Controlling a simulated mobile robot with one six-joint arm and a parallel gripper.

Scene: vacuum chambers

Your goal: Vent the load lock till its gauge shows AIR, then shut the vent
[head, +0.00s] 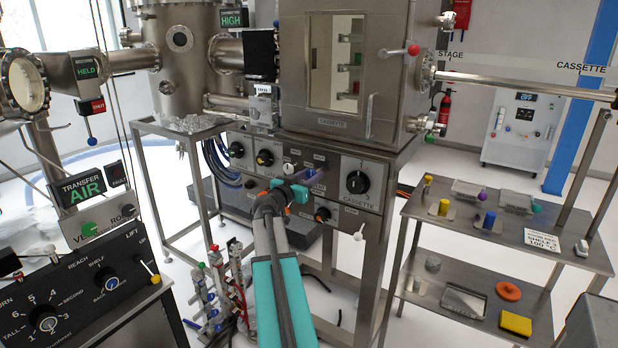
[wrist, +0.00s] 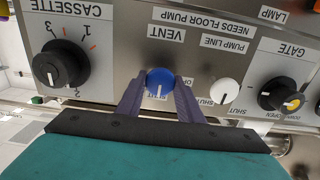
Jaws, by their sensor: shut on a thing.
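The vent knob (wrist: 160,82) is blue with a white pointer line, under an upside-down VENT label in the wrist view. Its line points toward the SHUT mark. My gripper (wrist: 161,92) has its purple fingers on both sides of the knob and is shut on it. In the head view my gripper (head: 312,180) reaches the panel (head: 345,215) below the windowed chamber (head: 300,60), and the knob is hidden there. A gauge at the left reads TRANSFER AIR (head: 83,190). A dark box (head: 260,55) beside the chamber shows no readable face.
Beside the vent knob are a white pump line knob (wrist: 225,91), a black cassette dial (wrist: 60,65) and a gate knob (wrist: 288,94). A shelf cart (head: 480,215) with small parts stands at the right. Hoses and valves (head: 220,285) stand left of my arm.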

